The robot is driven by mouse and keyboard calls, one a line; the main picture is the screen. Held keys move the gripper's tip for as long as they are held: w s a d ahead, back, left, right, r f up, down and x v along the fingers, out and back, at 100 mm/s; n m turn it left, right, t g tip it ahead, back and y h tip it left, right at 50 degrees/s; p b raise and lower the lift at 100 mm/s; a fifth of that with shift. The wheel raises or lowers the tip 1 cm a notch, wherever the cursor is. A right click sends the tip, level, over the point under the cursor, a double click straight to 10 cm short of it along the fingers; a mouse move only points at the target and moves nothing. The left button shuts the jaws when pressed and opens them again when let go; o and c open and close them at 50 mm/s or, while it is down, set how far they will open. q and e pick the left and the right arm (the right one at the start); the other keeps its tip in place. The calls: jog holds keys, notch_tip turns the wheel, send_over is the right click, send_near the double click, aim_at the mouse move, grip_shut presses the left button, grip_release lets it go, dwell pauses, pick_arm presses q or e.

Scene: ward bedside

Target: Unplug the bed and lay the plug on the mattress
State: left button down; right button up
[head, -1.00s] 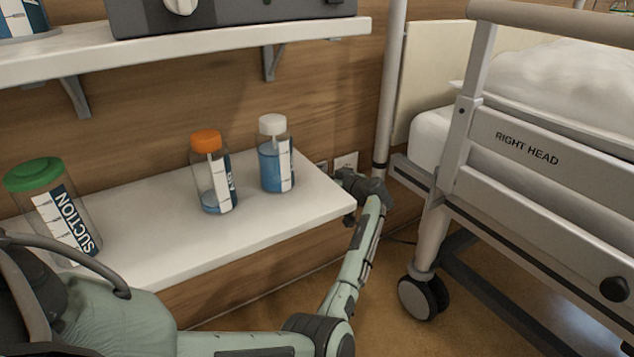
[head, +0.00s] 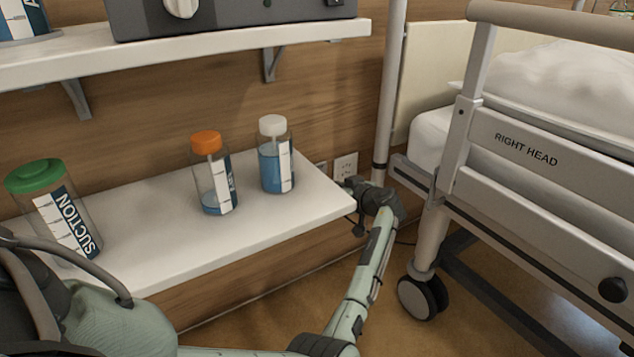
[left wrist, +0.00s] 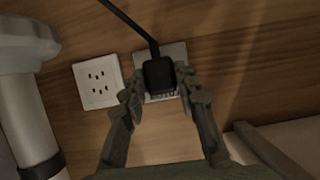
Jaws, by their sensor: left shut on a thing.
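The black plug (left wrist: 158,75) sits between the fingers of my left gripper (left wrist: 159,94) in the left wrist view, with its cord (left wrist: 130,22) running to the top. It overlaps a wall socket (left wrist: 178,52); I cannot tell whether its prongs are clear of it. In the head view my left gripper (head: 352,185) is beside the right end of the lower shelf, and I cannot make out the plug. The bed (head: 530,150) stands at right, its mattress (head: 432,132) partly hidden by the side rail. My right gripper is not in view.
An empty socket (head: 345,165) shows above my gripper. The lower shelf (head: 270,222) holds an orange-capped bottle (head: 213,185), a white-capped bottle (head: 273,165) and a green-lidded suction jar (head: 60,210). A white pole (head: 388,90) and bed rail (head: 560,150) stand close on the right.

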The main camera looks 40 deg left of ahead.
pick_arm(q)
jog(key=shift+s+d, duration=0.25)
jog(key=shift+d, duration=0.25)
jog(key=shift+s+d, duration=0.2)
jog(key=shift+d, duration=0.3)
jog(key=shift+r, duration=0.1)
